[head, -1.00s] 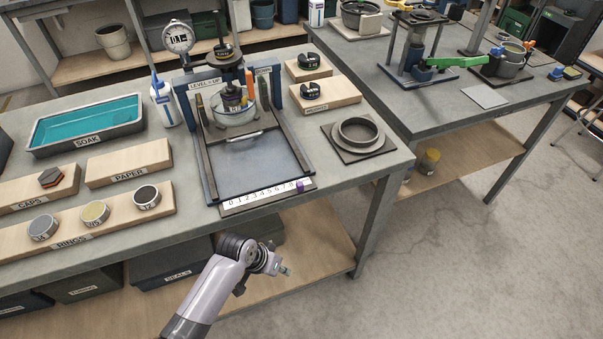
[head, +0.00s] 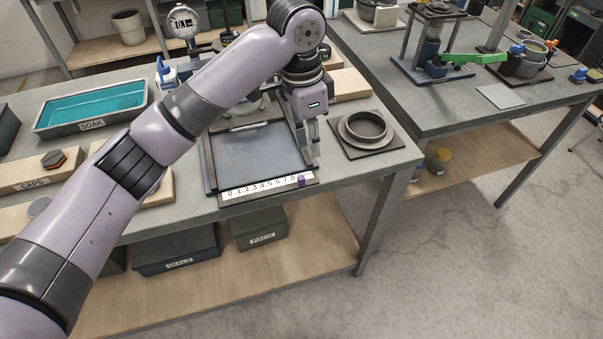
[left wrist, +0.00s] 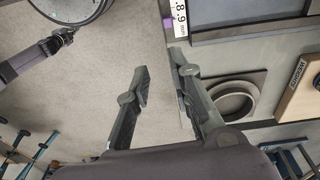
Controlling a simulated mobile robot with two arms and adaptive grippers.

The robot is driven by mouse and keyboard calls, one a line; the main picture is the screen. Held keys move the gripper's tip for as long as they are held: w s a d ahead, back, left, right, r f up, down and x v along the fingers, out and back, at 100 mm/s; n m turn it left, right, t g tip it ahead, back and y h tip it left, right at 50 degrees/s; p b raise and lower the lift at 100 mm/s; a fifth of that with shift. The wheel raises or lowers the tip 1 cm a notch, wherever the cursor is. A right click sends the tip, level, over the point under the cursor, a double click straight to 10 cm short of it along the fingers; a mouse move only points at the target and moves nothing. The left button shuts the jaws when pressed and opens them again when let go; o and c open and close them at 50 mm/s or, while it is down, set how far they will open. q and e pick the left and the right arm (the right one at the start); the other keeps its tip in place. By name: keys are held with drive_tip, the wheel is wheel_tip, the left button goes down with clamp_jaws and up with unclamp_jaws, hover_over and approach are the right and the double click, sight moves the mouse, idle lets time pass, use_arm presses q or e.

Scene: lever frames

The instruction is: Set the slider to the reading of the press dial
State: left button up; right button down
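The slider is a small purple block (head: 301,180) on the white numbered scale (head: 262,188) along the press's front edge. It sits near the high end, around 8 to 9; the exact mark is unclear. It also shows at the top of the left wrist view (left wrist: 168,22). The press dial (head: 183,22) is a round gauge at the back left; its window seems to start "0.1", the rest too small to read. My left gripper (head: 313,156) points down just above and behind the slider, fingers apart and empty (left wrist: 160,65). What seems my right gripper (left wrist: 62,38) is small in the wrist view.
My left arm hides much of the press and the ring blocks. A grey ring on a square plate (head: 366,128) stands right of the scale. The press tray (head: 250,150) is empty. The floor before the bench is clear; a second bench (head: 430,105) stands at right.

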use_arm(q)
drive_tip(key=y, duration=0.1)
approach(301, 177)
wheel_tip(301, 177, down, 9)
drive_tip(key=shift+s+d+f+p, duration=0.1)
drive_tip(key=shift+s+p, duration=0.05)
drive_tip(key=shift+p, duration=0.4)
idle(0.4)
clamp_jaws()
idle(0.5)
